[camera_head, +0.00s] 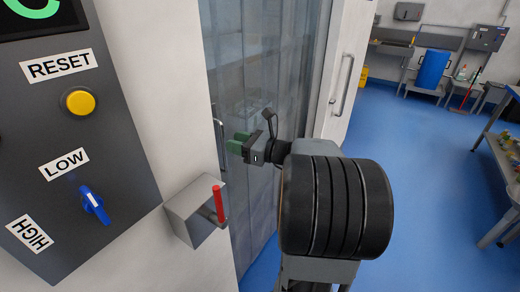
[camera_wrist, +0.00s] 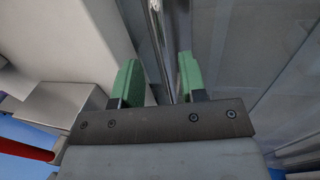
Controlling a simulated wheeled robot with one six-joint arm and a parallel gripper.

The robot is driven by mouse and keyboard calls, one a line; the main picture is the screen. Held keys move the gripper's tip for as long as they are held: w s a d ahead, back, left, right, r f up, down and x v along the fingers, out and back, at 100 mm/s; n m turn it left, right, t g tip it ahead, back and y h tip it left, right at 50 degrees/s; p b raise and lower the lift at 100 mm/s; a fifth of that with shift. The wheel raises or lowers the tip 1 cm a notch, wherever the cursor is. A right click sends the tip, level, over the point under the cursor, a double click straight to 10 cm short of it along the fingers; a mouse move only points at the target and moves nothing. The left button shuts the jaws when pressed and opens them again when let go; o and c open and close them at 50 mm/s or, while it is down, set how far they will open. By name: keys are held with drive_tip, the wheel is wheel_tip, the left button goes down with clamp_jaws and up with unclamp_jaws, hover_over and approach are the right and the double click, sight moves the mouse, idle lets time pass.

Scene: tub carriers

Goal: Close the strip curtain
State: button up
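The strip curtain (camera_head: 262,60) hangs as grey, see-through panels in the doorway. A slim metal handle (camera_head: 220,143) stands upright near its left edge. A second, similar handle (camera_head: 343,85) is on the right side of the doorway. My gripper (camera_head: 239,143) is just right of the left handle, its green fingers pointing at it. In the wrist view my gripper (camera_wrist: 158,80) is open and empty, and a shiny upright bar (camera_wrist: 157,25) shows in line with the gap between the fingers. I cannot tell whether the bar is between the fingertips.
A control panel (camera_head: 85,150) with a yellow button and blue knob is on the left wall. A grey box (camera_head: 190,212) with a red lever (camera_head: 218,204) juts out below my gripper's left. Blue floor (camera_head: 420,150) is open to the right, with a workbench (camera_head: 500,150) at the far right.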

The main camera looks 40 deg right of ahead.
drive_tip(key=v, duration=0.8)
drive_tip(key=shift+s+b, duration=0.3)
drive_tip(key=shift+b, duration=0.1)
drive_tip(key=shift+d, duration=0.15)
